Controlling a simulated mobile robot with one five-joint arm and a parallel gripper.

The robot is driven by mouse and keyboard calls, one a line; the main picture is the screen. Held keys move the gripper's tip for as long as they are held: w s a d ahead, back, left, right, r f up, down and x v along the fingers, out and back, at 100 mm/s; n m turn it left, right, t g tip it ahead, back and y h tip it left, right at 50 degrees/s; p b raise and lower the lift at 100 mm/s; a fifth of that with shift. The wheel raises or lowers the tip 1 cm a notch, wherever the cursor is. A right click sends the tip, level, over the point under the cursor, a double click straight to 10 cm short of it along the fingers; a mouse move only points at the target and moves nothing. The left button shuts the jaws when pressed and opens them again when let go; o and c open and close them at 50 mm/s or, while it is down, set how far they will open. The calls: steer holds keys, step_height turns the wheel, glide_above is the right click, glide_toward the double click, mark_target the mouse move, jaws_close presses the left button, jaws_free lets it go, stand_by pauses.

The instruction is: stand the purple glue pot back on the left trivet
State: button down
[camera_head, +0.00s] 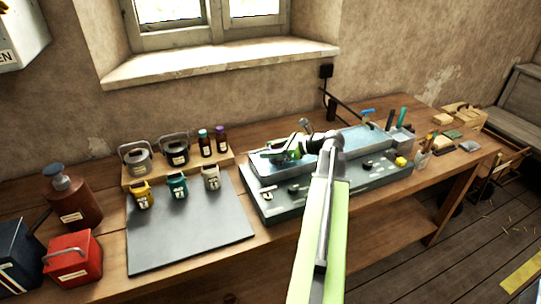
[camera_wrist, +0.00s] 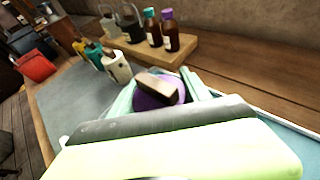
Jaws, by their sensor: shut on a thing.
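A purple rounded thing (camera_wrist: 152,99) with a brown block-like top, which I take for the purple glue pot, shows in the wrist view. It sits between the pale fingers of my gripper (camera_wrist: 157,90), which is shut on it. My green arm hides its lower part. In the head view my gripper (camera_head: 283,150) is over the back left of the grey-blue tray, and the purple pot cannot be made out there. I cannot tell which thing is the left trivet.
White (camera_head: 210,178), teal (camera_head: 178,187) and yellow (camera_head: 141,196) pots stand along the grey mat (camera_head: 190,235). Behind them a wooden board (camera_head: 136,181) holds two handled pots and two bottles. A red box (camera_head: 72,260) and brown pump bottle (camera_head: 75,203) stand left. The mat's front is clear.

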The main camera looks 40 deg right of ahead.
steer(key=c, duration=0.5)
jaws_free()
steer(key=shift+s+d+r+p, duration=0.1)
steer(key=shift+s+r+p, duration=0.2)
steer(key=shift+r, duration=0.1)
steer(key=p+v, duration=0.4)
steer(key=v, duration=0.7)
steer(key=shift+s, duration=0.15)
